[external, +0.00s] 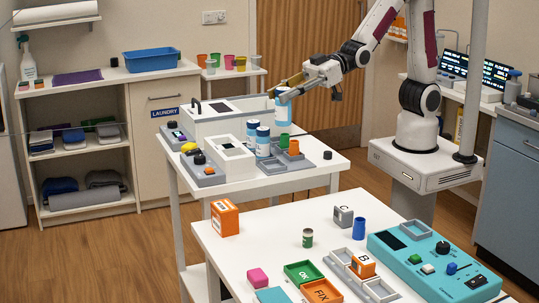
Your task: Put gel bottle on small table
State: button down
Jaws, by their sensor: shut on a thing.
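My gripper (284,93) is shut on a white and blue bottle (283,115), which looks like the gel bottle. The bottle hangs upright above the back right of the middle white table (312,178), just right of a white box-shaped device. Its lower end is close to a green cup; I cannot tell if they touch. Two similar blue-capped bottles (263,141) stand on the middle table in front of it. A small white table (258,71) with several coloured cups stands farther back, beside the laundry cabinet.
The white device (222,122) fills the back of the middle table. A green cup (284,142) and an orange cup (294,148) stand near its trays. The front table (270,235) holds an orange box, trays and a teal control panel (432,258). A blue basin (151,60) sits on the cabinet.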

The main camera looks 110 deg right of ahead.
jog(key=s+d+r+m+h, duration=0.1)
jog(key=s+d+r, duration=0.2)
jog(key=r, duration=0.6)
jog(key=s+d+r+m+h, duration=0.1)
jog(key=s+d+r, duration=0.2)
jog(key=r, duration=0.6)
jog(key=shift+s+d+h, duration=0.15)
jog(key=shift+d+h, duration=0.15)
jog(key=shift+d, duration=0.6)
